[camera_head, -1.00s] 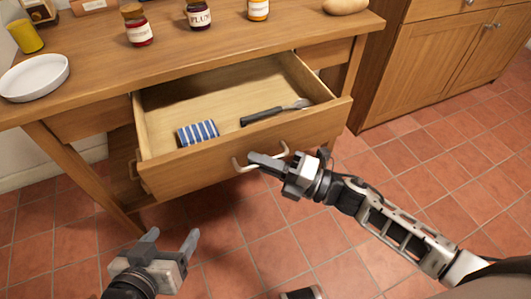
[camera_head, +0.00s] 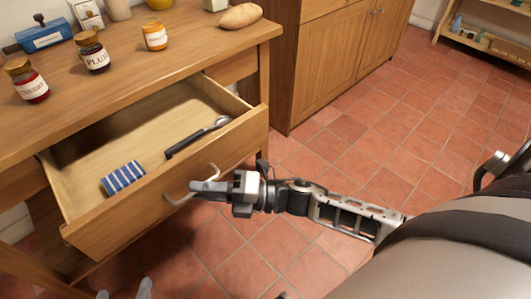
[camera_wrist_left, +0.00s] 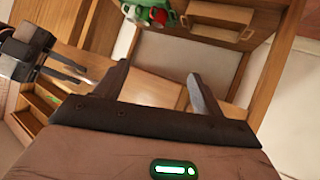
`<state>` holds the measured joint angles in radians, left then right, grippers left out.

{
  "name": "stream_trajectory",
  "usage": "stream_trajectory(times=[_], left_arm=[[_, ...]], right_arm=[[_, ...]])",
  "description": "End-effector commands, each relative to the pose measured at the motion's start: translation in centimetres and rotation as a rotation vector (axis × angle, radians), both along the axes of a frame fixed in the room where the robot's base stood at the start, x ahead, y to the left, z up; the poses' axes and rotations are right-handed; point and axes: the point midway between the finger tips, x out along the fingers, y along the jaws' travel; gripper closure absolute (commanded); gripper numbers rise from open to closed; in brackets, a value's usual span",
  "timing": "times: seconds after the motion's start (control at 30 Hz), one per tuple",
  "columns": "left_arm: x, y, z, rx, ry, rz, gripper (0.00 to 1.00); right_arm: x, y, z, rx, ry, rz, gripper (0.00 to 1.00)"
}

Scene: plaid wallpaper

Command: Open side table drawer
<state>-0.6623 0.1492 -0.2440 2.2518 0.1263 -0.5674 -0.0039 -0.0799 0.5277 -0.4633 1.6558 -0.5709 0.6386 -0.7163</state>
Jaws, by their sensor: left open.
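The wooden side table (camera_head: 150,58) has its drawer (camera_head: 95,190) pulled well out. A pale curved handle (camera_head: 172,201) is on the drawer front. My right gripper (camera_head: 200,187) is at this handle, its fingers reaching across it. In the left wrist view the right gripper (camera_wrist_left: 75,75) shows two fingers with a gap between them; I cannot see a firm grip on the handle. My left gripper (camera_head: 124,294) is open and empty, its tips just showing at the bottom edge; its spread fingers fill the left wrist view (camera_wrist_left: 160,85).
A blue striped cloth (camera_head: 123,178) and a dark-handled utensil (camera_head: 190,138) lie in the drawer. Jars (camera_head: 92,52) and a potato (camera_head: 241,16) stand on the tabletop. A wooden cabinet (camera_head: 335,50) is behind right. The tiled floor (camera_head: 370,160) at right is clear.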

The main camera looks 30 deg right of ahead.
Motion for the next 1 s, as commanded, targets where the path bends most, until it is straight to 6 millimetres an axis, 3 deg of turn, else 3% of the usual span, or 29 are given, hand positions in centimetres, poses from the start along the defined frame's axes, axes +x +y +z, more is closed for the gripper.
stream_trajectory(times=[0.5, 0.7, 1.0], left_arm=[[0.1, 0.0, -0.4, 0.007, 0.004, -0.009, 0.31], [0.1, 0.0, -0.5, 0.006, 0.005, -0.009, 0.31], [0.1, 0.0, -0.5, 0.005, 0.006, -0.009, 0.31]], right_arm=[[-6.4, -9.7, -1.7, -0.005, 0.003, -0.002, 0.82], [-7.6, -11.5, -1.9, -0.004, 0.001, -0.002, 0.82], [-7.8, -11.9, -1.9, -0.003, -0.001, -0.001, 0.82]])
